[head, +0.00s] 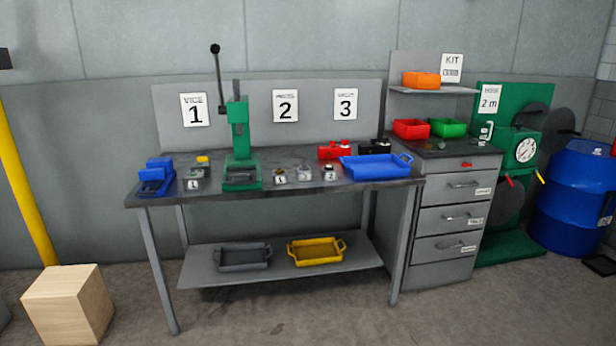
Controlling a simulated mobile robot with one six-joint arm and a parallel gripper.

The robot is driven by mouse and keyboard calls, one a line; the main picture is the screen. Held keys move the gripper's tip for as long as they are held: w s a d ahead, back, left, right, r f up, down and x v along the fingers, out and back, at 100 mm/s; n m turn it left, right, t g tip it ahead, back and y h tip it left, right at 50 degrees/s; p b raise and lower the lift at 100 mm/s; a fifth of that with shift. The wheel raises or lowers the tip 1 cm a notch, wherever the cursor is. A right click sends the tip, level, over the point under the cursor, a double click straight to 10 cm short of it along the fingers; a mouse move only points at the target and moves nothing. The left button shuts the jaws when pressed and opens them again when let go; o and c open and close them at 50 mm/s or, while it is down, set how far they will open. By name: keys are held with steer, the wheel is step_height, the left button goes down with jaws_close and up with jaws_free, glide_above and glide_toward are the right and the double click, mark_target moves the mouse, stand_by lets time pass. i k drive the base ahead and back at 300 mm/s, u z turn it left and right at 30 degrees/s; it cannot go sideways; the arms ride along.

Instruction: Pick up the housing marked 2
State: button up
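Several small parts stand in a row on the grey workbench (225,196), between the green press (240,150) and the blue tray (375,168). My gripper is not in view.
Red (334,151) and black (374,147) devices stand behind the tray. A drawer cabinet (455,215) adjoins on the right. A wooden box (68,305) is on the floor at left. The floor before the bench is clear.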

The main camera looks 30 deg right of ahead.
mark_target(326, 175)
steer(key=u, duration=4.9)
steer(key=i, duration=0.1)
steer(key=z, duration=3.75)
steer(key=i, duration=1.1)
steer(key=z, duration=3.6)
steer(key=i, duration=0.1)
steer(key=u, duration=1.9)
